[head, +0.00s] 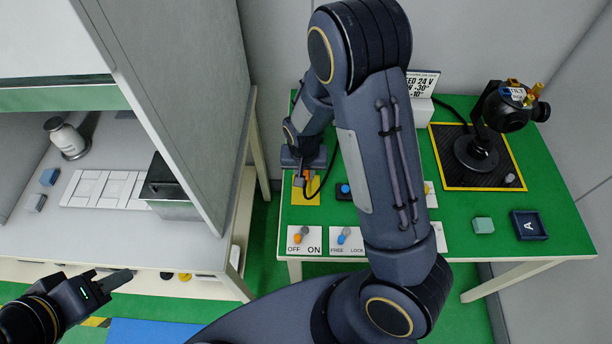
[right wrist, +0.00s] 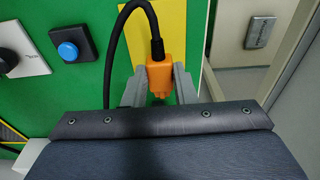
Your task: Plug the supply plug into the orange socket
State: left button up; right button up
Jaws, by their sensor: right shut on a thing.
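The supply plug (right wrist: 158,74) is orange, with a black cable (right wrist: 112,50) leaving its far end. My right gripper (right wrist: 158,88) is shut on it, one grey finger on each side. In the head view the right gripper (head: 303,172) is over the yellow pad (head: 301,196) at the table's left edge. Whether the plug touches the pad cannot be told. I cannot make out an orange socket; my right arm covers the table's middle. My left gripper (head: 106,283) is at lower left, away from the table; its finger gap is unclear.
The gimbal camera (head: 502,105) stands on a black mat (head: 450,150) at right. A blue button (head: 345,189), an OFF/ON switch plate (head: 303,246) and a FREE/LOCK plate (head: 347,246) are near the pad. A green cube (head: 483,225) and dark tray (head: 540,237) are at front right.

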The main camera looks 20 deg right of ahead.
jog(key=s+a+r, duration=0.3)
jog(key=a+r, duration=0.1)
jog(key=a, duration=0.1)
jog(key=s+a+r+b, duration=0.1)
jog(key=s+a+r, duration=0.2)
jog(key=a+r, duration=0.2)
jog(key=shift+s+a, duration=0.3)
jog(key=shift+a, duration=0.5)
